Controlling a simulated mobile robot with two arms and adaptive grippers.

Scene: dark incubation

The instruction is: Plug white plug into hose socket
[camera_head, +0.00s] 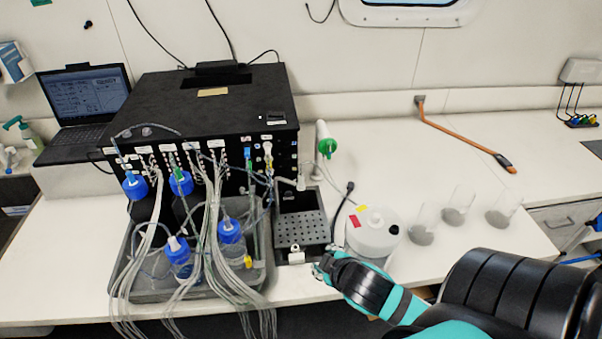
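A small white fitting (296,256), which looks like the white plug, is at the front edge of a dark perforated tray (303,228). My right gripper (320,269) comes in from the lower right, just right of this fitting, low over the bench's front edge. Its fingers are small and partly hidden by its own body. I cannot tell whether they are open or touch anything. I cannot make out with certainty which part is the hose socket. A second white fitting (301,184) stands near the tray's back end. My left gripper is out of view.
A black box (215,105) with many hoses stands behind a grey bin (150,294) of blue-capped bottles. A white round container (372,236) is close behind my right gripper. Several clear beakers (458,202) stand further right. The bench behind them is mostly clear.

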